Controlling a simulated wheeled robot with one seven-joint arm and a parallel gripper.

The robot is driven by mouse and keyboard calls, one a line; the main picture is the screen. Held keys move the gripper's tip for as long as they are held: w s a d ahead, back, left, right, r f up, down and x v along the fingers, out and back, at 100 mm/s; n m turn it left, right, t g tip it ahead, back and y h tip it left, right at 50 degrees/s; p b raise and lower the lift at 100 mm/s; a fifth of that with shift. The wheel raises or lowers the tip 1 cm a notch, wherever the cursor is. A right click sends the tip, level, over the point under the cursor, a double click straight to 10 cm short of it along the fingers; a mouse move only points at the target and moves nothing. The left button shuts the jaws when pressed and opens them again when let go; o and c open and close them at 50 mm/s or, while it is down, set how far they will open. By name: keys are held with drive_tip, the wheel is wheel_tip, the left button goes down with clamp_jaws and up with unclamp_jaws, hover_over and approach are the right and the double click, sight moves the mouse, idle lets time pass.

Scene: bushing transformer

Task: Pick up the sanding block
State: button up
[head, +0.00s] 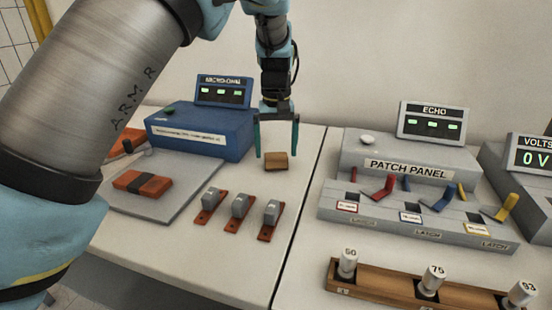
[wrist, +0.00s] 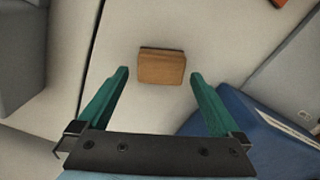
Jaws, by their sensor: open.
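The sanding block (head: 276,161) is a small tan-brown block lying on the white table, just right of the blue instrument box. It also shows in the wrist view (wrist: 162,68), a little beyond my fingertips and between their lines. My gripper (head: 277,154) points down over the block with its two teal fingers spread. In the wrist view my gripper (wrist: 160,75) is open, with nothing between the fingers. The fingers look apart from the block. How high the fingertips are above the table is hard to tell.
The blue box (head: 205,130) stands close to the left. Three grey blocks on orange bases (head: 240,206) stand in front. A grey plate (head: 165,205) with an orange-and-black piece (head: 142,184) lies at left. The patch panel (head: 408,165) stands right, past a table seam.

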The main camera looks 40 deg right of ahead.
sight(276, 154)
drive_tip(key=shift+f, duration=1.25)
drive_tip(key=c, duration=1.5)
drive_tip(key=shift+o, duration=0.2)
wheel_tip(276, 154, up, 10)
drive_tip(key=shift+r+b, duration=0.1)
drive_tip(key=shift+b, duration=0.8)
